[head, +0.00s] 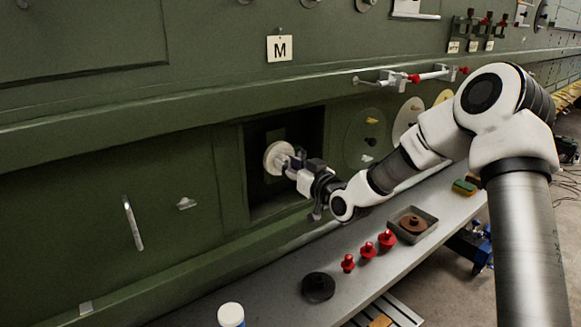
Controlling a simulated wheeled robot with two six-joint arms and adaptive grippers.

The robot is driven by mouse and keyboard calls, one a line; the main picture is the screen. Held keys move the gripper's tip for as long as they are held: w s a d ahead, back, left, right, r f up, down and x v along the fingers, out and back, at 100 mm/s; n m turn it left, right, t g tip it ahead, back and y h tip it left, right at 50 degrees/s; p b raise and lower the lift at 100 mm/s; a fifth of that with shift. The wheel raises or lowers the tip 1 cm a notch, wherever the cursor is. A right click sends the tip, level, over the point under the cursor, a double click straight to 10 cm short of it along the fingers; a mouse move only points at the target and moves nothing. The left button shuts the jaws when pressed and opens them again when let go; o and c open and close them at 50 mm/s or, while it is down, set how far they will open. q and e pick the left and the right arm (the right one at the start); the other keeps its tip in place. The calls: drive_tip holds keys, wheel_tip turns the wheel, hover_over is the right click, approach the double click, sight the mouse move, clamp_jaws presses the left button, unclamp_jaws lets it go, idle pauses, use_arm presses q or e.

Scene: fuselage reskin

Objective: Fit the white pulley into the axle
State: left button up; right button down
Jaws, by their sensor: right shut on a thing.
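The white pulley (274,156) is a pale round disc in front of a dark square recess (268,202) in the green fuselage wall. My right gripper (290,164) is shut on the white pulley and holds it at the opening of the recess. The pulley's flat face is turned toward the recess. The axle is not visible, as the pulley and gripper cover the middle of the recess. I cannot tell whether the pulley touches an axle. My left gripper is not in view.
A grey shelf (348,290) below the recess holds a black disc (318,287), red knobbed parts (367,249), a tray (426,231) with a brown pulley, and a white-lidded jar (231,314). A rail (430,74) and round discs (366,138) are on the wall to the right.

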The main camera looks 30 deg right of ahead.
drive_tip(key=shift+w, duration=0.2)
drive_tip(key=c, duration=0.7)
unclamp_jaws()
drive_tip(key=shift+c, duration=0.2)
drive_tip(key=s+p, duration=0.1)
drive_tip(key=s, duration=0.4)
drive_tip(key=shift+d, duration=0.2)
